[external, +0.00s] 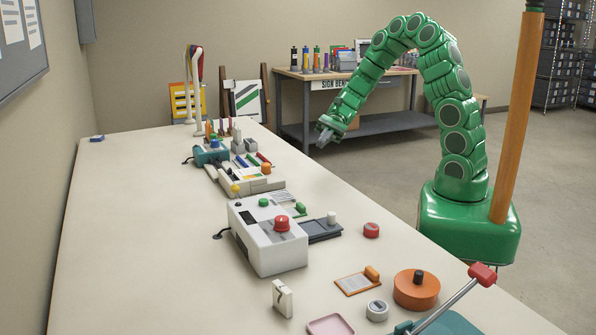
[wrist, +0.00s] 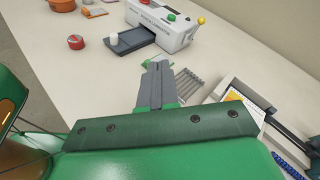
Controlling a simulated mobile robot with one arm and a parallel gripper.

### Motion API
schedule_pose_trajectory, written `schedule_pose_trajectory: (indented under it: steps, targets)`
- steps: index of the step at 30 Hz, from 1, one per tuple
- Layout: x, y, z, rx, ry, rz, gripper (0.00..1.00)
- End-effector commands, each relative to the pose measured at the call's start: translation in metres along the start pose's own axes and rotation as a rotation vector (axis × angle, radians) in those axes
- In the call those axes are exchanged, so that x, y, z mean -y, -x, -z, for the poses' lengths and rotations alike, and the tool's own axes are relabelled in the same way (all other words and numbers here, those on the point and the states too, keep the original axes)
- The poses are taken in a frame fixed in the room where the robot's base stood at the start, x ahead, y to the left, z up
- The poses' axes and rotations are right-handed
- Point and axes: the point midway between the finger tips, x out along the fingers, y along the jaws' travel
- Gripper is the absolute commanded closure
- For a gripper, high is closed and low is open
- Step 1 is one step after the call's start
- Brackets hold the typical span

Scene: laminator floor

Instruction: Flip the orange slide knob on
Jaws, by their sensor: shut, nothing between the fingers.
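An orange slide knob (external: 371,272) sits at the right end of a small flat plate with an orange border (external: 354,284), near the front right of the table in the external view. Another orange knob (external: 266,168) stands on a cream device further back. My gripper (external: 325,131) is shut and empty, held in the air beyond the table's right edge in the external view, far from the plate. Its fingers (wrist: 157,76) show together in the wrist view.
A white machine with a red knob (external: 266,236) stands mid-table, beside a grey slide with a white knob (external: 323,229). A red cap (external: 371,230), a round orange base (external: 416,290) and a grey lever with red grip (external: 482,274) stand near the plate. The table's left side is clear.

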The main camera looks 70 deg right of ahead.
Motion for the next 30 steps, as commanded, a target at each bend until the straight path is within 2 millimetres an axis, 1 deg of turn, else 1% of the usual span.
schedule_pose_trajectory:
  steps: [1,5,12,18,22,27,30]
  targets:
    - [0.004,0.004,0.009,0.009,-0.028,0.032,1.0]
    - [0.014,0.016,0.028,0.024,-0.09,0.113,1.0]
    - [0.029,0.042,0.069,0.053,-0.208,0.265,1.0]
    - [0.035,0.066,0.105,0.076,-0.311,0.393,1.0]
    - [0.035,0.082,0.129,0.088,-0.373,0.468,1.0]
    - [0.035,0.097,0.15,0.099,-0.429,0.541,1.0]
    - [0.034,0.102,0.158,0.102,-0.45,0.565,1.0]
